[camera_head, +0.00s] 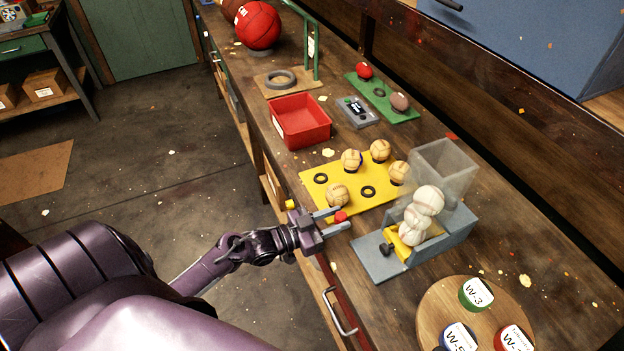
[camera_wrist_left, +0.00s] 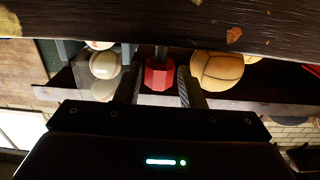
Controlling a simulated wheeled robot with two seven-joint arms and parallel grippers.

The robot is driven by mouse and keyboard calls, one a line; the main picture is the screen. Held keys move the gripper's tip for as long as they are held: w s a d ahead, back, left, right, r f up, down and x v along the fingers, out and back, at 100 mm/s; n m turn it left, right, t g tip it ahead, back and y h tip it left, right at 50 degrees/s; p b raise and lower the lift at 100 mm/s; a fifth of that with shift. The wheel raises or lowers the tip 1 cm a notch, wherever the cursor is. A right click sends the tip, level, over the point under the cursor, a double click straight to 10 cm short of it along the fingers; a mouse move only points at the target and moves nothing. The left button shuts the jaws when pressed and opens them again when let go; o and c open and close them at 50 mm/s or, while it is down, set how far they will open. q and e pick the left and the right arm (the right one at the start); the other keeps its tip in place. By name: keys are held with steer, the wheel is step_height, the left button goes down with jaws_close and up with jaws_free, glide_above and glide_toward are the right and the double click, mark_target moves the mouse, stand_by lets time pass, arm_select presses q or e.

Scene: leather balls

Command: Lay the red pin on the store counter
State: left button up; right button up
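The red pin (camera_head: 340,216) shows as a small red head by the counter's front edge, between the yellow board and the grey stand. In the left wrist view its faceted red head (camera_wrist_left: 159,74) has a short grey shaft. My left gripper (camera_head: 334,221) reaches in from the left, its two fingers on either side of the red head. In the left wrist view the fingers (camera_wrist_left: 159,86) look apart, with a narrow gap beside the head. What the shaft rests in is hidden. The wooden store counter (camera_head: 480,235) runs diagonally. My right gripper is not in view.
The yellow board (camera_head: 330,199) carries several tan balls and black rings. A grey stand (camera_head: 372,266) with stacked pale balls and a clear bin (camera_head: 443,168) stands right of the gripper. A red tray (camera_head: 300,122) lies farther back; a round board (camera_head: 437,310) with labelled tins is nearer.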

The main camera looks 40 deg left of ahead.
arm_select(q)
steer(key=b+v, duration=0.1)
steer(key=v, duration=0.7)
steer(key=shift+s+a+b, duration=0.15)
steer(key=shift+s+b, duration=0.2)
steer(key=shift+b, duration=0.05)
steer(key=shift+f, duration=0.1)
steer(key=s+f+n+g+y, duration=0.25)
steer(key=s+f, duration=0.25)
steer(key=f, duration=0.9)
steer(key=s+f+n+g+y, duration=0.2)
steer(key=s+f+g+y, duration=0.2)
steer(key=f, duration=1)
steer(key=s+d+f+g+y, duration=0.1)
steer(key=s+d+f+g, duration=0.2)
steer(key=s+f, duration=0.4)
steer(key=s+d+f+g+y, duration=0.1)
steer(key=s+d+f+g, duration=0.2)
steer(key=s, duration=1.2)
step_height(320, 180, down, 5)
steer(key=shift+s+f+m+g, duration=0.2)
steer(key=shift+m+g, duration=0.25)
steer(key=shift+g, duration=0.6)
steer(key=shift+d+f+y, duration=0.1)
steer(key=shift+d+y, duration=0.05)
steer(key=shift+y, duration=0.1)
